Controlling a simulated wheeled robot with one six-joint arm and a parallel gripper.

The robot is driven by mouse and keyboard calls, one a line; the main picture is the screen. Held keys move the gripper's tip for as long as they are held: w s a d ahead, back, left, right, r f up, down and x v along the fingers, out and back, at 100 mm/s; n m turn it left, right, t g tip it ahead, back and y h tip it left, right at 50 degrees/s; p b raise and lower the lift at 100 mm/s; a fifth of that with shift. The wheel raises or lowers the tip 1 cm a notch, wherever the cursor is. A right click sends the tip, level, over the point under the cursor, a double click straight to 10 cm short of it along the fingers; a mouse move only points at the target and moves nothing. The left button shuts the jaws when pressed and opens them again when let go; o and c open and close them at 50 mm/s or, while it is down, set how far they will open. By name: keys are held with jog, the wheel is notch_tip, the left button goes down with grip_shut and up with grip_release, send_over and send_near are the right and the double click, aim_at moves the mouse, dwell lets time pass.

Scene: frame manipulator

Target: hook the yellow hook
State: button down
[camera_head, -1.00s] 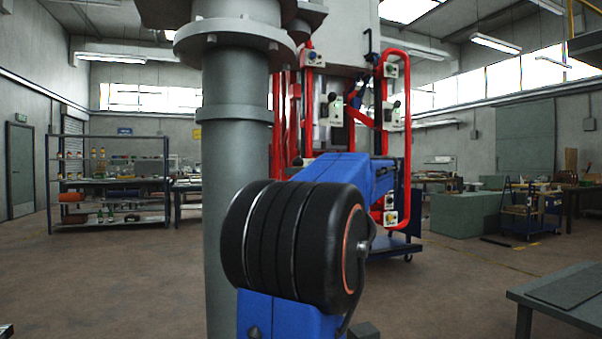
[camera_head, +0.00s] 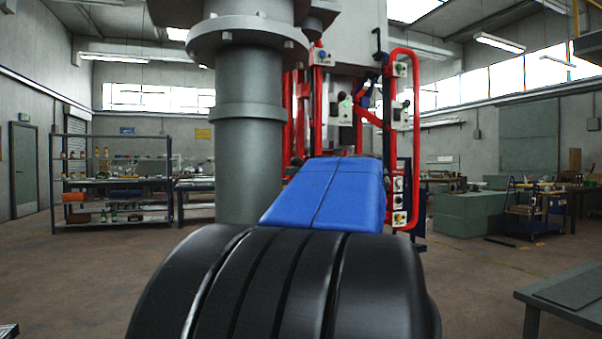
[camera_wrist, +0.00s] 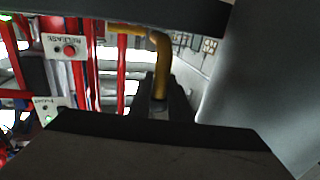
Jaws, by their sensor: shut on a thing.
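The yellow hook (camera_wrist: 161,62) is a bent yellow rod in the wrist view. It runs up from between the dark fingers of my gripper (camera_wrist: 160,102) and bends left near the top. My gripper is shut on its lower part, and the fingers hide that end. The dark wrist housing fills the lower part of this view. In the head view my black and blue arm hides the gripper, and I cannot make out the hook there.
A red tubular frame (camera_head: 402,130) with switch boxes stands ahead, beside a thick grey flanged pipe (camera_head: 249,150). The wrist view shows a box with a red button (camera_wrist: 69,50). A table (camera_head: 570,290) stands at the lower right. Open floor lies on the left.

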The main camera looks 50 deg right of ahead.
jog(key=shift+w+a+m+h, duration=0.2)
jog(key=shift+a+m+h, duration=0.2)
jog(key=shift+h, duration=0.4)
jog(key=c, duration=1.6)
grip_release()
jog(key=shift+c, duration=0.2)
jog(key=v, duration=1.7)
jog(key=shift+r, duration=0.35)
jog(key=shift+s+a, duration=0.15)
jog(key=shift+a, duration=0.05)
